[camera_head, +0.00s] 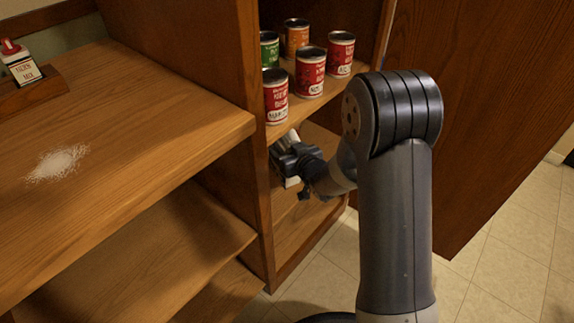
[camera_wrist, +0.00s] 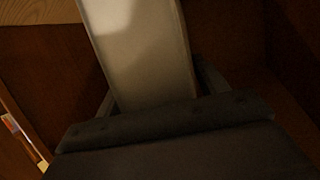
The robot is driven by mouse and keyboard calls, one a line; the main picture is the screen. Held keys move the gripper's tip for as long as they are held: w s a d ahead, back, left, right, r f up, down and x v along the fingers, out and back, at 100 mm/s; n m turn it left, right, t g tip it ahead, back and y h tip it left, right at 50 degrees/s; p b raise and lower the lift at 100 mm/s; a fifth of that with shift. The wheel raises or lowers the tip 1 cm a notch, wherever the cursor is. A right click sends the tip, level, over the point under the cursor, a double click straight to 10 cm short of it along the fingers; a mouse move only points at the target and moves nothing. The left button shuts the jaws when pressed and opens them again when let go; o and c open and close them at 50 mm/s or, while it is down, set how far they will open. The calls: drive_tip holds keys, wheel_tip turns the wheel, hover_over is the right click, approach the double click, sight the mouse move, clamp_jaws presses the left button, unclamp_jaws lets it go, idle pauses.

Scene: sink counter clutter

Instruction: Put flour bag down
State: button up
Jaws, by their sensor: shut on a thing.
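The flour bag (camera_wrist: 145,50) shows in the wrist view as a pale, flat-sided, slightly tilted shape between my fingers. My gripper (camera_head: 290,160) is shut on it, inside the wooden cabinet below the shelf with the cans. In the head view only small pale parts of the bag show around the gripper; the rest is hidden by the gripper and the cabinet side. I cannot tell whether the bag's bottom touches the lower shelf (camera_head: 322,203).
Several cans, including a red one (camera_head: 276,96), stand on the cabinet shelf just above my gripper. The cabinet's side panel (camera_head: 262,200) is close on the left, and an open door (camera_head: 470,110) stands right. White powder (camera_head: 57,163) lies on the counter (camera_head: 150,120).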

drive_tip(key=shift+w+f+b, duration=0.1)
drive_tip(key=shift+f+b, duration=0.65)
drive_tip(key=shift+f, duration=1.45)
drive_tip(key=shift+a+f, duration=0.15)
drive_tip(key=shift+f, duration=0.1)
drive_tip(key=shift+s+r, duration=0.1)
drive_tip(key=shift+s, duration=0.1)
drive_tip(key=shift+f+b, duration=0.2)
drive_tip(key=shift+b, duration=0.15)
drive_tip(key=o, duration=1.7)
drive_tip(key=shift+s+r+p, duration=0.15)
drive_tip(key=shift+r+p, duration=0.05)
drive_tip(key=shift+p, duration=0.15)
drive_tip(key=p+v, duration=0.1)
drive_tip(key=v, duration=1)
drive_tip(key=shift+s+d, duration=0.25)
drive_tip(key=shift+s, duration=0.1)
